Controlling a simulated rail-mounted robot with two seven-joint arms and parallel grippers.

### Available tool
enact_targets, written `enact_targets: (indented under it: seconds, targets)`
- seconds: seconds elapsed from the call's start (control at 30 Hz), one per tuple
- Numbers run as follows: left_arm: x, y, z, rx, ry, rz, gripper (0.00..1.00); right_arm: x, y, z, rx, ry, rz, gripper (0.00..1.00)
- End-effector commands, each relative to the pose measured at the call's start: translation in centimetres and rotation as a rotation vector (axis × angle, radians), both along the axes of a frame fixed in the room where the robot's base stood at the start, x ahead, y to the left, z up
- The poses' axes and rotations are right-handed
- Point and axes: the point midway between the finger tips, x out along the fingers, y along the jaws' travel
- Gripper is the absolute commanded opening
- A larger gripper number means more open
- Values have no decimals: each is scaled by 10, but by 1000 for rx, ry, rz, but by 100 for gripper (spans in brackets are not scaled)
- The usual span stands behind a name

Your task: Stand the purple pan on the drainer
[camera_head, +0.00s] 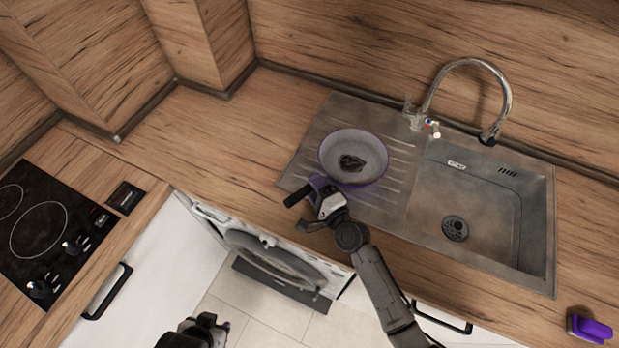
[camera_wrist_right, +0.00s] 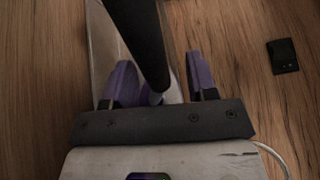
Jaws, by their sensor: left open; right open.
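The purple pan (camera_head: 369,143) lies bottom-down over the ribbed drainer (camera_head: 322,131), left of the sink bowl; a dark patch shows inside it. Its dark handle (camera_head: 296,197) points to the lower left, past the drainer's edge. My right gripper (camera_head: 318,188) is at the handle. In the right wrist view the handle (camera_wrist_right: 140,40) runs between the open purple fingers (camera_wrist_right: 162,82), with a gap to the right finger. Whether the left finger touches it I cannot tell. My left gripper (camera_head: 200,328) is low at the bottom edge, open, partly cut off and away from the pan.
The sink bowl (camera_head: 485,210) and arched tap (camera_head: 475,62) are right of the pan. A purple-and-black object (camera_head: 589,327) lies at the far right. A black hob (camera_head: 45,225) is on the left. The worktop (camera_head: 205,140) left of the drainer is clear.

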Motion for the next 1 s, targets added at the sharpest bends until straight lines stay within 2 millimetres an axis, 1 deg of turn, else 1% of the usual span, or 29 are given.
enact_targets:
  seconds: [0.03,0.2,0.43,0.63,1.0]
  targets:
    - [0,0,3,-1,0,0,43,-9,-7,0,-1,2,-1,52]
    - [0,-1,6,-5,1,3,43,-35,-25,1,-3,0,0,52]
    - [0,-4,7,-13,1,8,43,-62,-44,1,-2,1,0,52]
    - [0,-4,7,-13,1,8,43,-72,-52,1,-1,0,0,52]
    - [0,-2,7,-5,1,4,43,-74,-53,2,-1,-1,1,52]
